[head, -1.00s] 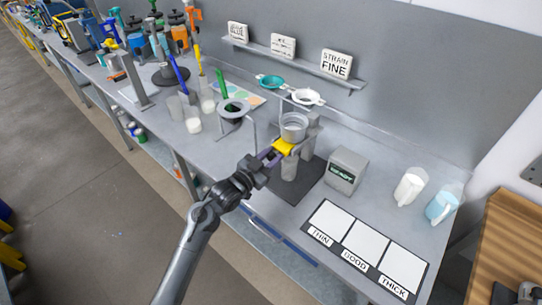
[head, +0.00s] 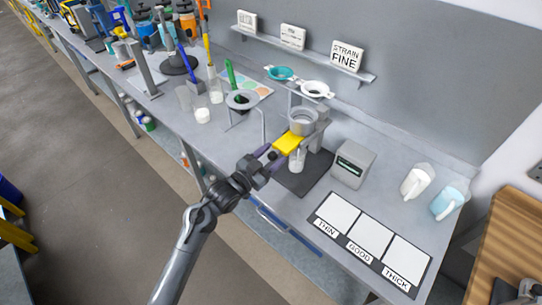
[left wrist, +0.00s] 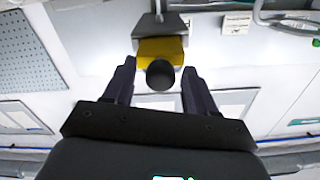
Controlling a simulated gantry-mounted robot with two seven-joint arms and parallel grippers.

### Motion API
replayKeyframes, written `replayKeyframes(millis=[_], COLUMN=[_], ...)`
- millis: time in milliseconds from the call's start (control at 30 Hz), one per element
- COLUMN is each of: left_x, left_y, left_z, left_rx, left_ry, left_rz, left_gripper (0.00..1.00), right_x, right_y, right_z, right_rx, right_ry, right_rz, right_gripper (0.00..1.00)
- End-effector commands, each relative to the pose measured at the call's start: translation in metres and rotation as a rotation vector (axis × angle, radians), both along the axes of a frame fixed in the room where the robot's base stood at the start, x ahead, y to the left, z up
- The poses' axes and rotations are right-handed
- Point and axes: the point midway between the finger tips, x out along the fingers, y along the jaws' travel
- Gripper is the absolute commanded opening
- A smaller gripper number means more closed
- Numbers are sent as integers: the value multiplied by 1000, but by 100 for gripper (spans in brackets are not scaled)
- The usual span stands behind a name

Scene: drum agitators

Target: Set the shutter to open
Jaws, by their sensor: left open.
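The yellow shutter plate (head: 288,143) sticks out toward my arm from under a grey metal cup (head: 302,120) on a stand. In the left wrist view the yellow plate (left wrist: 160,49) shows ahead of my fingers, with a dark round knob (left wrist: 160,74) in front of it. My left gripper (head: 271,152) is open close to the plate's near edge, and its fingers stand apart on either side of the knob in the wrist view. I cannot tell whether they touch it. Below the cup a clear beaker (head: 297,163) shows white inside. My right gripper is out of view.
A grey box with a display (head: 353,165) stands right of the stand. A board of white panels (head: 370,240) lies at the front right, with two pitchers (head: 416,182) behind.

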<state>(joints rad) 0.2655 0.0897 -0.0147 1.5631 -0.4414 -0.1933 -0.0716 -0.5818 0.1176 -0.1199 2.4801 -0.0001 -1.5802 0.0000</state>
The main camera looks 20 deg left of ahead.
Motion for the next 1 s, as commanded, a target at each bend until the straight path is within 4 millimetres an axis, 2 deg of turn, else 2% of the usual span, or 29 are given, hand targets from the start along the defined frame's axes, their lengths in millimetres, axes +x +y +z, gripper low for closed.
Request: replayKeyframes(millis=[233,700,1000], left_x=[-15,-84,-98], left_y=[8,38,45], left_z=[-2,-1,0], left_rx=[1,1,-1], left_ry=[2,0,-1], left_rz=[2,0,1], left_gripper=[56,56,56], right_x=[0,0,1], right_y=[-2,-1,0], right_z=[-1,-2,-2], right_rx=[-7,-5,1], right_ry=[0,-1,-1], right_rz=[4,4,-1], right_gripper=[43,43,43])
